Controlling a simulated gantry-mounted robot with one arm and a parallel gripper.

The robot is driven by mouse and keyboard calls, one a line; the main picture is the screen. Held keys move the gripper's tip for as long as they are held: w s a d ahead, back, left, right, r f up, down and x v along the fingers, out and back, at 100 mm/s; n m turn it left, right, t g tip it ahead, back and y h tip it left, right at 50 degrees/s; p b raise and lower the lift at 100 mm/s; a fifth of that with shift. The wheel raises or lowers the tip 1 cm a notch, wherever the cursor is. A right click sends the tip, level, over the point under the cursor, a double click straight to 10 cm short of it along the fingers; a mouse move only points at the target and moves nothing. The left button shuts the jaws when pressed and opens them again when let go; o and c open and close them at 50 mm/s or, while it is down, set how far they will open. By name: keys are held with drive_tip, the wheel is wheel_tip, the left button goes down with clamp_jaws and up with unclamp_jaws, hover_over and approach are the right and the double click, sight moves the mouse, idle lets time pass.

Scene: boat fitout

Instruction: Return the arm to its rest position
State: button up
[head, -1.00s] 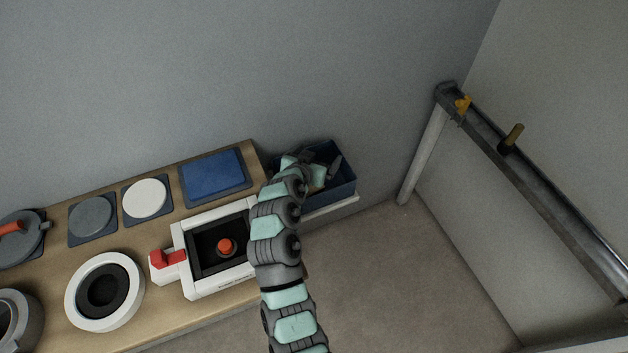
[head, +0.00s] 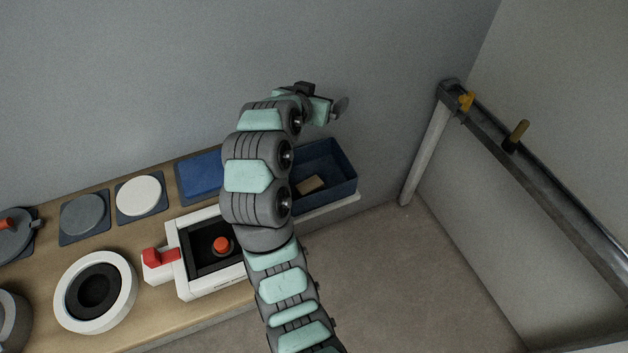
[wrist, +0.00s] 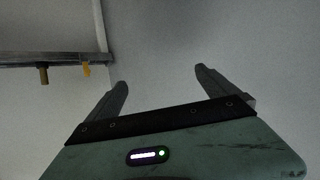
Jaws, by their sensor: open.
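My gripper (head: 340,106) is raised above the blue bin at the back right of the bench and points right in the head view. In the wrist view its two fingers (wrist: 162,95) stand apart with nothing between them. My arm comes up from the bottom of the head view and covers part of the bench and the left end of the bin.
The blue bin (head: 345,190) holds a small tan block (head: 311,185). A white-framed fixture (head: 190,287) with a red knob (head: 221,245), a white ring (head: 128,293) and several round discs stand on the wooden bench (head: 160,325). A metal rail (head: 560,205) runs along the right.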

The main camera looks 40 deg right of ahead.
drive_tip(key=shift+r, duration=0.6)
